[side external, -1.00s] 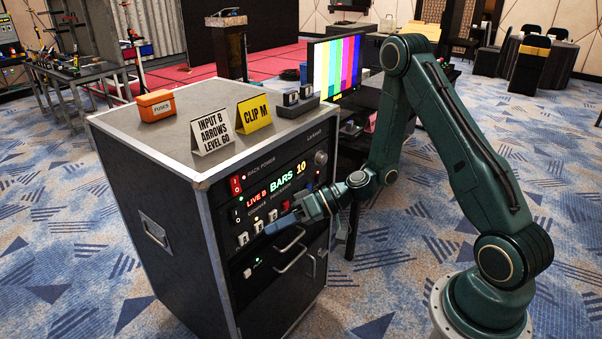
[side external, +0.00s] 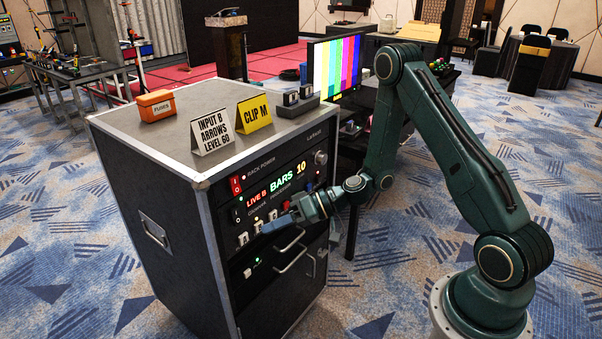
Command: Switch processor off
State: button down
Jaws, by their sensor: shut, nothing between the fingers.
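The processor front panel is in the upper part of the black rack (side external: 165,230). It has a red rocker (side external: 236,184) by the rack power label and a black rocker (side external: 236,215) below it. The lit display (side external: 283,182) reads LIVE B, BARS and 10. The small lettering is too small to tell which control is the processor's. My gripper (side external: 264,228) is shut and empty, its fingertips at the button row, right of the black rocker. I cannot tell whether they touch the panel; they cover part of the row.
An orange fuses box (side external: 156,105), a white sign (side external: 211,132), a yellow CLIP M sign (side external: 254,112) and a grey box (side external: 298,104) stand on the rack. Handles (side external: 291,257) stick out below the panel. A colour-bar monitor (side external: 338,66) stands behind.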

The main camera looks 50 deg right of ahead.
jog(key=w+f, duration=0.2)
jog(key=w, duration=0.5)
jog(key=shift+f, duration=0.15)
jog(key=shift+w+f, duration=0.25)
jog(key=shift+w, duration=0.6)
dwell(3.0)
jog(key=shift+s, duration=0.1)
jog(key=shift+s+r, duration=0.25)
jog(key=shift+s, duration=0.45)
dwell(0.4)
jog(key=s, duration=0.1)
jog(key=s+r, duration=0.1)
jog(key=s, duration=0.2)
jog(key=shift+s+r, duration=0.3)
jog(key=shift+s, duration=0.05)
dwell(0.5)
